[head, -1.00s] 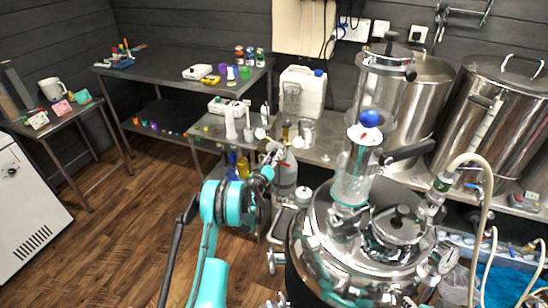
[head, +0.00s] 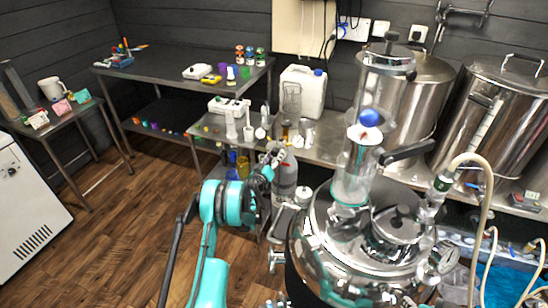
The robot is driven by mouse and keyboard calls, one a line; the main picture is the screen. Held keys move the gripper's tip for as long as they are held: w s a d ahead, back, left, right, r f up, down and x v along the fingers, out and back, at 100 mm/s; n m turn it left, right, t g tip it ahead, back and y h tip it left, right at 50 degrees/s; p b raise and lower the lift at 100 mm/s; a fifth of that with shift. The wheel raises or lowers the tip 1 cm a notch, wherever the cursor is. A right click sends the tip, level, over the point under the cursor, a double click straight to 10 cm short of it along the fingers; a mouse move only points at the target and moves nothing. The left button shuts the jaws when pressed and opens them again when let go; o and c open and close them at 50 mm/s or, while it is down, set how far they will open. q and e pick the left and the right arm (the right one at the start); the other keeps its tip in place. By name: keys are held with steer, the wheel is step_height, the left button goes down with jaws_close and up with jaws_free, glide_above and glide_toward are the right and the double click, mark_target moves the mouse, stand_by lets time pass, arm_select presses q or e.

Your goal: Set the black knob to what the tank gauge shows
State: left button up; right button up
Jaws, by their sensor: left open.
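My left gripper (head: 273,155) is at the end of the teal arm, in front of the grey gas cylinder (head: 285,180). It is open, and I see nothing held in it. The shiny steel tank (head: 330,245) stands at the lower right, with a round gauge (head: 429,271) on its right side. The gauge is too small to read. A black knob (head: 403,213) sits on the tank's lid; I cannot tell if it is the task's knob. My right gripper is not in view.
A bench behind holds a white jerrycan (head: 303,92) and small vessels. Large steel pots (head: 500,105) stand at the right. Wooden floor (head: 120,235) is clear at the left.

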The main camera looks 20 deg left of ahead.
arm_select(q)
steer(key=s, duration=0.7)
steer(key=shift+s+d, duration=0.2)
steer(key=shift+d, duration=0.05)
steer(key=shift+f, duration=0.1)
